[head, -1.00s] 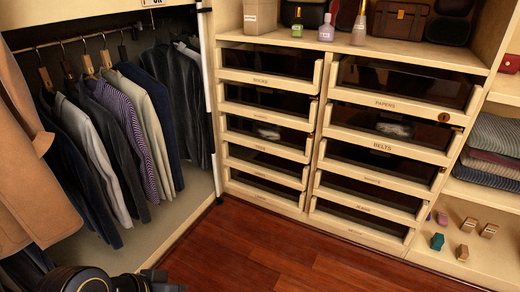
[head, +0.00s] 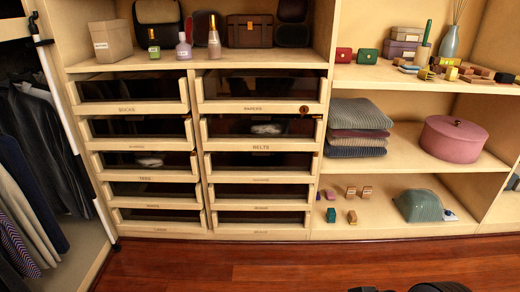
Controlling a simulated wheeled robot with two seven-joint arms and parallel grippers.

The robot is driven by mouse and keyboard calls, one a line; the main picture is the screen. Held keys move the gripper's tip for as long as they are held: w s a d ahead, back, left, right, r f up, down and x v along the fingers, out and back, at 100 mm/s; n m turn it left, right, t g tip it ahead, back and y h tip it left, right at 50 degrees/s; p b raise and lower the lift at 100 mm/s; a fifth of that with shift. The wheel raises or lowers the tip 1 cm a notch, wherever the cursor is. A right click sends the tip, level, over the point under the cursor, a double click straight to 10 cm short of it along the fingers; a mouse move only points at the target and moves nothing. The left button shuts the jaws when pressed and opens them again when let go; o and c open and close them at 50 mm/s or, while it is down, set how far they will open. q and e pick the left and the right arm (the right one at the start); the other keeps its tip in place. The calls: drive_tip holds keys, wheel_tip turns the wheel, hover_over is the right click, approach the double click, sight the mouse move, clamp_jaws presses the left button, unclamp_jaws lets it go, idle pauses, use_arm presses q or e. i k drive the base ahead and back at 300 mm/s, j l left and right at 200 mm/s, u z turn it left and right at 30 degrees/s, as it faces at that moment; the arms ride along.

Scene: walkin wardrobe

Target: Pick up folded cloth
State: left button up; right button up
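A stack of folded cloths (head: 358,127) lies on the middle shelf to the right of the drawers. It has grey layers at top and bottom and a dark red layer between them. A grey-green, rounded item (head: 419,205) sits on the shelf below; I cannot tell whether it is cloth. My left gripper is out of view. Only a black part of my own arm shows at the bottom edge, right of centre, and no fingertips are visible there.
A pink round box (head: 453,139) stands right of the stack. Small boxes (head: 351,217) stand on the lower shelf. Closed drawers (head: 262,147) fill the middle. Hanging clothes (head: 30,180) and a white pole (head: 75,135) are at left. The wooden floor (head: 270,264) in front is clear.

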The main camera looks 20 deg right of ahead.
sight(424, 74)
drive_tip(key=z, duration=1.6)
